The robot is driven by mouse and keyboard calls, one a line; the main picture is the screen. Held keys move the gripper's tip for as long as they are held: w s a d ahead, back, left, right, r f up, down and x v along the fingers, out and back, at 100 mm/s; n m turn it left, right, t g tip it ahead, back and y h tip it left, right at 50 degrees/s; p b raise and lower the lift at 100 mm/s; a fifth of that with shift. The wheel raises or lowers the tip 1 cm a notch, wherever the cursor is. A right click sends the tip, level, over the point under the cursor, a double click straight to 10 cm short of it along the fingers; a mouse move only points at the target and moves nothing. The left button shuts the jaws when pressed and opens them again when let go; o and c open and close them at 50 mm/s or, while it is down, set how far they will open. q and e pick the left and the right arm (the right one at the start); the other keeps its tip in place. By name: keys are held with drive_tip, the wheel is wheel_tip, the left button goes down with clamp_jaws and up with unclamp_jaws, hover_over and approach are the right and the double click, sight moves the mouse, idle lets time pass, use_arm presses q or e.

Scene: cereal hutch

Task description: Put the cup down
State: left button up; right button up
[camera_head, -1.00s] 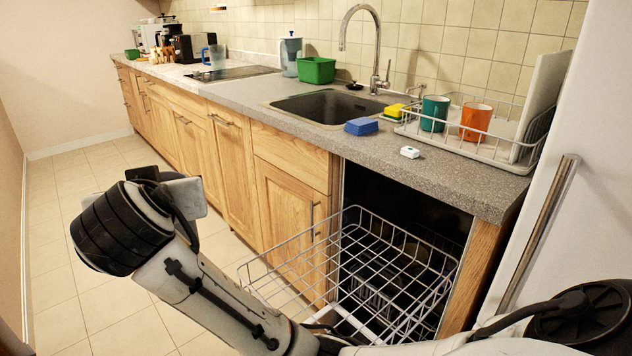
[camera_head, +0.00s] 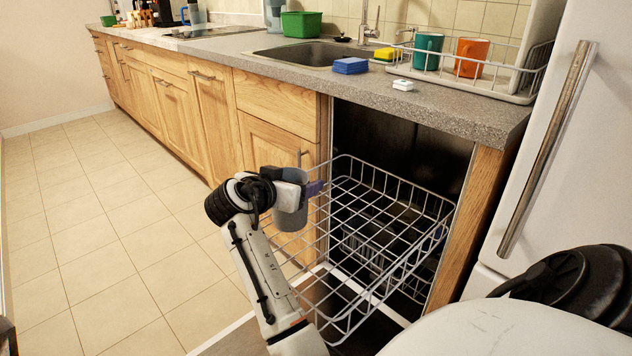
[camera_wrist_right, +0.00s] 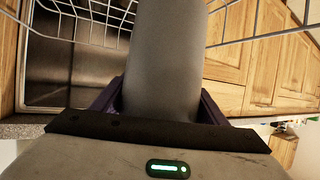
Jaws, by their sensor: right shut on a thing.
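A grey cup (camera_head: 290,220) is held in my right gripper (camera_head: 302,192) at the left side of the pulled-out wire rack (camera_head: 385,262). The cup looks roughly upright in the head view. I cannot tell whether it is over the rack or just outside its edge, or whether it touches the wires. In the right wrist view the cup (camera_wrist_right: 165,65) fills the middle, between the dark purple fingers of the gripper (camera_wrist_right: 160,105). The rack's wires show beyond it. My left gripper is not in view.
The rack extends from an open bay under the counter (camera_head: 450,118). A teal mug (camera_head: 427,50) and an orange mug (camera_head: 470,57) stand in the dish drainer (camera_head: 505,90). A blue sponge (camera_head: 350,66) lies by the sink (camera_head: 300,55). A fridge door handle (camera_head: 545,150) is at right. The floor left is clear.

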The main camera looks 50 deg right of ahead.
use_arm(q)
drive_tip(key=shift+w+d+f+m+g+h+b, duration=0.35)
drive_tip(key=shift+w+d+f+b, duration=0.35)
drive_tip(key=shift+b, duration=0.3)
use_arm(e)
wheel_tip(320, 180, down, 8)
drive_tip(key=shift+f, duration=0.2)
drive_tip(key=o, duration=1.1)
drive_tip(key=shift+c, duration=0.2)
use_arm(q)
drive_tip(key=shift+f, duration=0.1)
